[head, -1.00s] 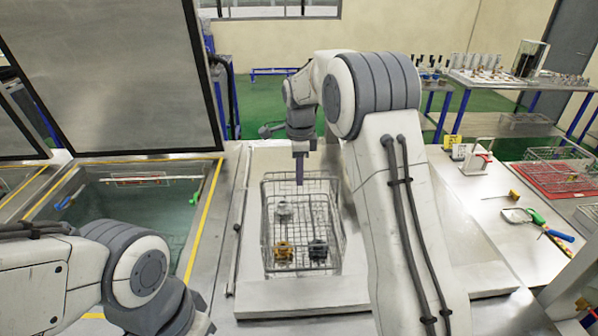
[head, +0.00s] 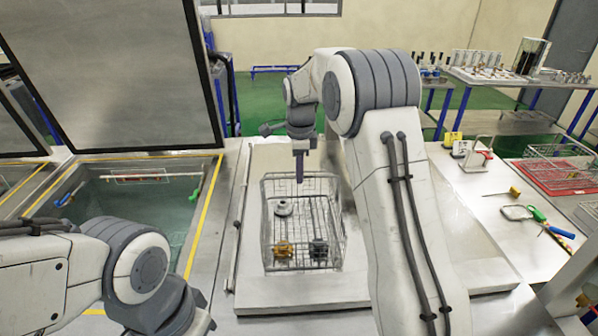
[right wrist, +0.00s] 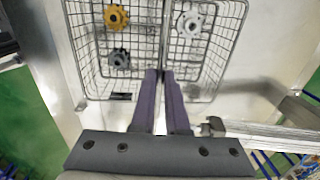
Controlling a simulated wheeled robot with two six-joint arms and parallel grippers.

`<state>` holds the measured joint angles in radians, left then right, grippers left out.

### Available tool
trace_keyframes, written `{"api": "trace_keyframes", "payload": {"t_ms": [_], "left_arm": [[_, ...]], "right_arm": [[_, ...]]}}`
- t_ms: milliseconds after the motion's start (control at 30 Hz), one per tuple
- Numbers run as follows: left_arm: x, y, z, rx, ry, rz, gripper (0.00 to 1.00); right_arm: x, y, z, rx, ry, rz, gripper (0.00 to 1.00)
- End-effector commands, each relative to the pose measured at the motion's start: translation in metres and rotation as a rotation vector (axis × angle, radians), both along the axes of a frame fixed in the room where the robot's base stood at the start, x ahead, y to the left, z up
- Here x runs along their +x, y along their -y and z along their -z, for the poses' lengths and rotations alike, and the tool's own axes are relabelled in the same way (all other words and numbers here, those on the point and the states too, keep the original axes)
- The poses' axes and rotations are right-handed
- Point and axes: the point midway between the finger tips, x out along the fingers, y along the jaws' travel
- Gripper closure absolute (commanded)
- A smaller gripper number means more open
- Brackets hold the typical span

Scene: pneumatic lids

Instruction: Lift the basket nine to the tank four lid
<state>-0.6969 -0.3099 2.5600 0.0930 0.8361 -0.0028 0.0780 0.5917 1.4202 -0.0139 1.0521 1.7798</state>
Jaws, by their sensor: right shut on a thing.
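The wire basket (head: 265,235) stands upright over a pale slab in the middle of the head view. It holds a grey gear (head: 283,208), a yellow gear (head: 283,248) and a dark gear (head: 318,248). My right gripper (head: 299,180) points down at its far rim. I cannot tell whether the basket touches the slab. A tank (head: 135,205) with liquid is at left, its large grey lid (head: 110,70) raised. No number is readable. My left gripper is out of view.
The pale slab (head: 300,293) has bare room in front of the basket. A thin rod lies along its left side. On the right bench are a red tray (head: 560,176), wire baskets, a yellow tag (head: 452,139) and hand tools (head: 540,215). A parts table (head: 490,78) stands behind.

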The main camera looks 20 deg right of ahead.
Motion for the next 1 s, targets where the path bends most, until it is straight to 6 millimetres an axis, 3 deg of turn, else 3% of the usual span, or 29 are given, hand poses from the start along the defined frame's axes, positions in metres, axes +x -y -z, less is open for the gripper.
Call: {"api": "trace_keyframes", "payload": {"t_ms": [1000], "left_arm": [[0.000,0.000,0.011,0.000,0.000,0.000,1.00]], "right_arm": [[-0.002,0.000,0.020,0.001,-0.007,0.000,1.00]]}}
